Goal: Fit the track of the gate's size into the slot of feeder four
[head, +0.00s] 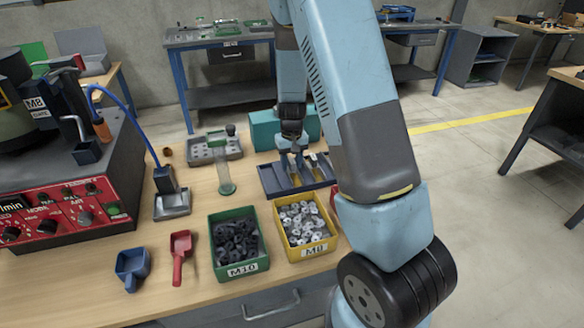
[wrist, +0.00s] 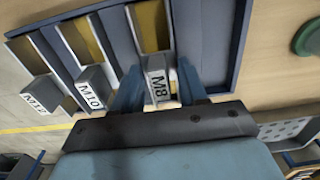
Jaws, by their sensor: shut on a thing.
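The track marked M8 (wrist: 157,82) lies in a dark blue rack (wrist: 226,60), which also shows in the head view (head: 275,183). My gripper (wrist: 160,92) is shut on the M8 track's labelled end block, one finger on each side. In the head view my gripper (head: 292,150) is low over the rack. The tracks marked M10 (wrist: 91,90) and M12 (wrist: 40,93) lie beside it in the rack. The feeder (head: 70,165) stands at the left with an M8 gate sign (head: 38,106). I cannot make out its slot clearly.
A green bin marked M10 (head: 241,268) and a yellow bin marked M8 (head: 314,251) hold washers or nuts in front of the rack.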

